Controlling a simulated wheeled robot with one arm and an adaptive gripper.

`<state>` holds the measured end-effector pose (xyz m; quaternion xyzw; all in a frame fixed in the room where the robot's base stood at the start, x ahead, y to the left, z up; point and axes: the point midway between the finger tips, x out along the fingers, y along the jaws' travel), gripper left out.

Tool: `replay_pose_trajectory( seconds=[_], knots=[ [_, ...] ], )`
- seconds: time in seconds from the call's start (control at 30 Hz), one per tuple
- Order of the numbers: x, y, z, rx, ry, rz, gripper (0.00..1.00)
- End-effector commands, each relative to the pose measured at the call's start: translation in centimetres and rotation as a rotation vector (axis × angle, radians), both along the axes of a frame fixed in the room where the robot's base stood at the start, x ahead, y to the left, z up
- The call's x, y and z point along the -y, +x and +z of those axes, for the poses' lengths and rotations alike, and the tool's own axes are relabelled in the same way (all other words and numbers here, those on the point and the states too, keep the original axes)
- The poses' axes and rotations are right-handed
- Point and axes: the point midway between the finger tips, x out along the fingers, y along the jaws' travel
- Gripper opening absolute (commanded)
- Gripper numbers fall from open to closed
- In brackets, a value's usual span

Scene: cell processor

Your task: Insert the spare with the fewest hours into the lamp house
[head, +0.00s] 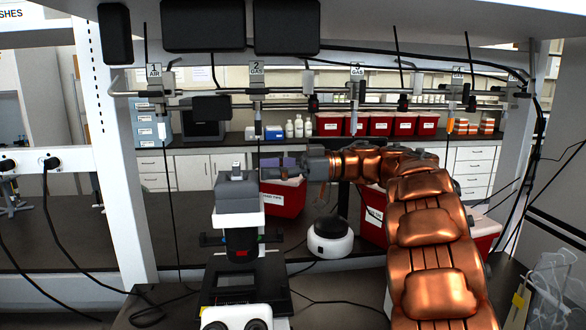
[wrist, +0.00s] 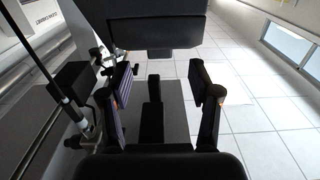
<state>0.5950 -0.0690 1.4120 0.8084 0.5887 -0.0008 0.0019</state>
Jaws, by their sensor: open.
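A microscope (head: 243,240) stands on the dark bench in the head view, with a dark grey box-like housing (head: 237,192) on top; I cannot tell for sure that this is the lamp house. My gripper (head: 275,172) is just right of the housing's top, pointing left. In the wrist view my gripper (wrist: 163,97) is open, its two fingers apart. A dark upright piece (wrist: 154,110) shows between the fingers against a grey surface; I cannot tell whether anything touches it. I cannot identify any spare, and no hours labels are readable.
A round white device with a black top (head: 330,238) stands right of the microscope. Red bins (head: 284,195) stand behind my gripper. A metal rail (head: 320,92) with gas fittings crosses above. Cables lie over the bench. A clear plastic bag (head: 553,285) lies at the right.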

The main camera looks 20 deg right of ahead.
Motion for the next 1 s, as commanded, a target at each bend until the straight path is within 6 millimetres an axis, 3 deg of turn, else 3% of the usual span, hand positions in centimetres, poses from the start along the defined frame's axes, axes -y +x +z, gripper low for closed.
replay_pose_trajectory(
  seconds=[0.6,1.0],
  knots=[
    [4.0,-1.3,0.0,0.001,0.002,0.000,0.62],
    [4.7,-1.5,-0.2,-0.003,0.001,-0.003,0.62]
  ],
)
